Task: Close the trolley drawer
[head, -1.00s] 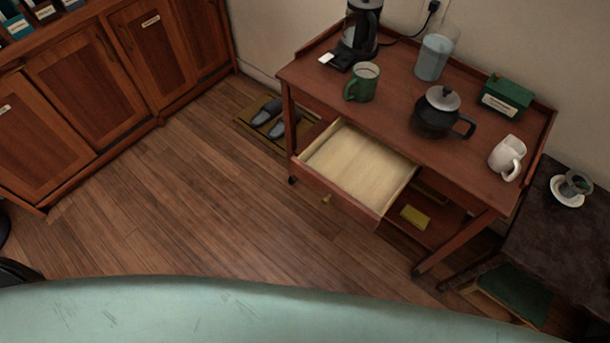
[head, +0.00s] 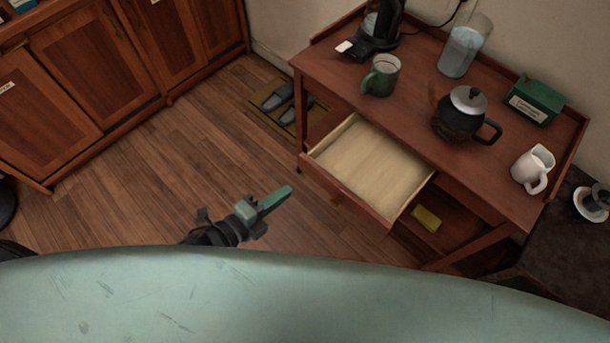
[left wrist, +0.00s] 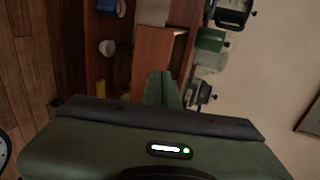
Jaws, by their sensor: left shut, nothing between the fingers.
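The wooden trolley (head: 430,160) stands on the right in the head view. Its drawer (head: 365,165) is pulled well out and looks empty, with a pale inside and a small knob (head: 336,201) on the front. My left gripper (head: 277,200) is shut and empty, apart from the drawer front, to its left in the head view. In the left wrist view the shut fingers (left wrist: 161,88) point toward the reddish-brown trolley wood (left wrist: 158,55). My right gripper is in no view.
On the trolley top stand a green mug (head: 381,75), a dark teapot (head: 465,115), a white jug (head: 533,168), a green box (head: 534,101), a water jar (head: 465,46) and a coffee maker (head: 376,28). Slippers (head: 279,97) lie on a mat behind. Floor (head: 150,170) left of the trolley is clear.

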